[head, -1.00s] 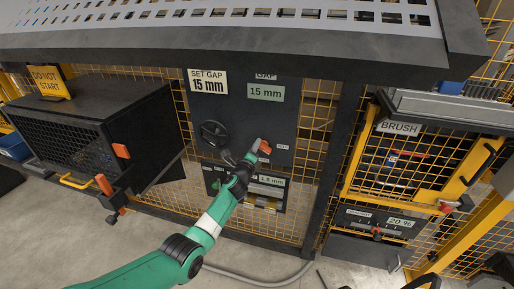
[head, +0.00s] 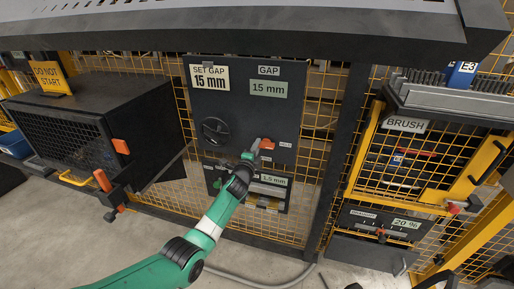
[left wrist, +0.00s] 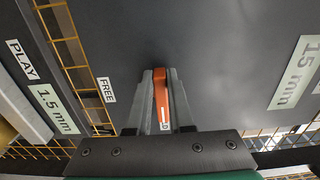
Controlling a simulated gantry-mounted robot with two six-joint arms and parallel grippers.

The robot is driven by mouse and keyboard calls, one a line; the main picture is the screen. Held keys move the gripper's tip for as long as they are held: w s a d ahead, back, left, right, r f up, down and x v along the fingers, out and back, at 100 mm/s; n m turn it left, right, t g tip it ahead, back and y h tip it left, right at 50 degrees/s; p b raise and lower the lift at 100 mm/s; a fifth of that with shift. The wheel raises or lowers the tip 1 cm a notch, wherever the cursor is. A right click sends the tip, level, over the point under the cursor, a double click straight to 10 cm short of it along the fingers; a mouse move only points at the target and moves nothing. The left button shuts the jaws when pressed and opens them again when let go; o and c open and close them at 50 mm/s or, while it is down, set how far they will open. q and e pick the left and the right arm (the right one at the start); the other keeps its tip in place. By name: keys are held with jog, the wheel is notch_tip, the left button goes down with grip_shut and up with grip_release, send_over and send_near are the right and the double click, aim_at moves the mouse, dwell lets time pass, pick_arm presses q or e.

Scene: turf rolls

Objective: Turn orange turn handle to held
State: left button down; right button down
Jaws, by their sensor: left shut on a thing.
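The orange turn handle (head: 267,143) is on the dark panel, below the 15 mm GAP readout (head: 268,89). A small label (head: 285,144), too small to read surely, is just right of it. My left gripper (head: 257,149) is at the handle, its jaws partly hidden by the wrist. In the left wrist view the handle (left wrist: 161,95) lies between the two grey fingers of my left gripper (left wrist: 162,100), which are shut on it. A FREE label (left wrist: 107,90) is left of the fingers there. My right gripper is not seen.
A black hand knob (head: 214,131) is left of the handle. Below is a smaller panel with a 1.5 mm readout (head: 273,179). A dark box (head: 70,135) with orange handles stands left, the BRUSH gate (head: 405,160) right. A dark ledge (head: 250,43) overhangs the panel.

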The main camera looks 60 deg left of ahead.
pick_arm(q)
jog(key=c, duration=0.8)
grip_release()
jog(key=p+v, duration=0.7)
jog(key=v, duration=0.4)
jog(key=shift+s+d, duration=0.15)
jog(key=shift+d, duration=0.15)
